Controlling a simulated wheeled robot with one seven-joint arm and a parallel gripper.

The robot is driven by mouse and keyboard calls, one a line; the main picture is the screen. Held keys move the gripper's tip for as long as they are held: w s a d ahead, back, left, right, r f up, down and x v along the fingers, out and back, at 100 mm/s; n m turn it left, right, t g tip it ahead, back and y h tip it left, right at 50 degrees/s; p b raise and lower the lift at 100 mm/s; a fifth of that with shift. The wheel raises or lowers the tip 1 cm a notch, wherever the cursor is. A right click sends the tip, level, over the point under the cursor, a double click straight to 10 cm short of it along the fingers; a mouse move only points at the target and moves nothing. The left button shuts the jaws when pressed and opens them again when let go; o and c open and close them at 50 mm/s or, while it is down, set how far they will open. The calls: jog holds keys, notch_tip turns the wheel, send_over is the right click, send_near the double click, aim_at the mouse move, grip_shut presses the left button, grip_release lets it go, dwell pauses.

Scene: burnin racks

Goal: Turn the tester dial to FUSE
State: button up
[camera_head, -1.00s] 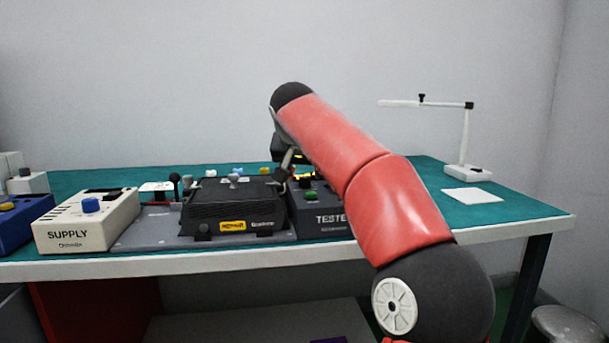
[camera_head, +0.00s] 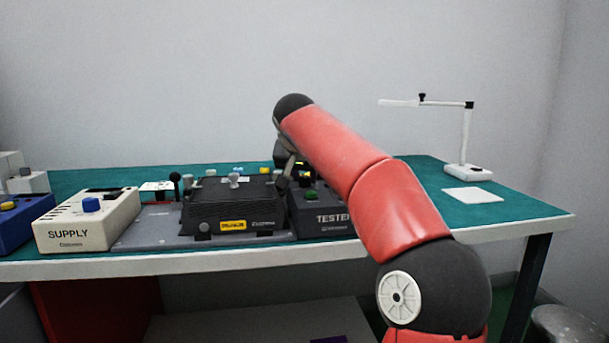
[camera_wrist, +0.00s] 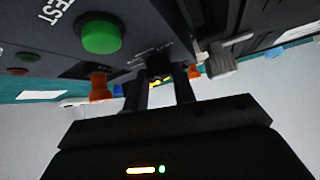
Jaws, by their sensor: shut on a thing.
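The dark tester box (camera_head: 322,222) stands on the bench just right of the black unit, partly behind my arm. It has a green button (camera_head: 312,195), which also shows large in the wrist view (camera_wrist: 101,35). In the wrist view my gripper (camera_wrist: 160,83) has its two dark fingers closed on a small dark dial (camera_wrist: 158,66) on the tester's face. The fingers cover much of the dial, and the printed marks around it are too small and dim to read. I cannot tell which setting it points to.
A black unit (camera_head: 232,208) with a yellow label and grey knob stands close left of the tester. The cream SUPPLY box (camera_head: 85,222) is farther left. Orange posts (camera_wrist: 98,86) sit near the dial.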

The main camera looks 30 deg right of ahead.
jog(key=n+y, duration=0.1)
jog(key=n, duration=0.1)
jog(key=n+t+y+b, duration=0.1)
jog(key=shift+s+d+n+y, duration=0.1)
jog(key=shift+d+n+y, duration=0.15)
jog(key=shift+n+y, duration=0.05)
jog(key=shift+d+n+y, duration=0.2)
jog(key=shift+n+y, duration=1.4)
jog(key=shift+n, duration=0.4)
jog(key=o, duration=1)
jog(key=v, duration=0.7)
jog(key=shift+s+r, duration=0.2)
jog(key=shift+s, duration=0.1)
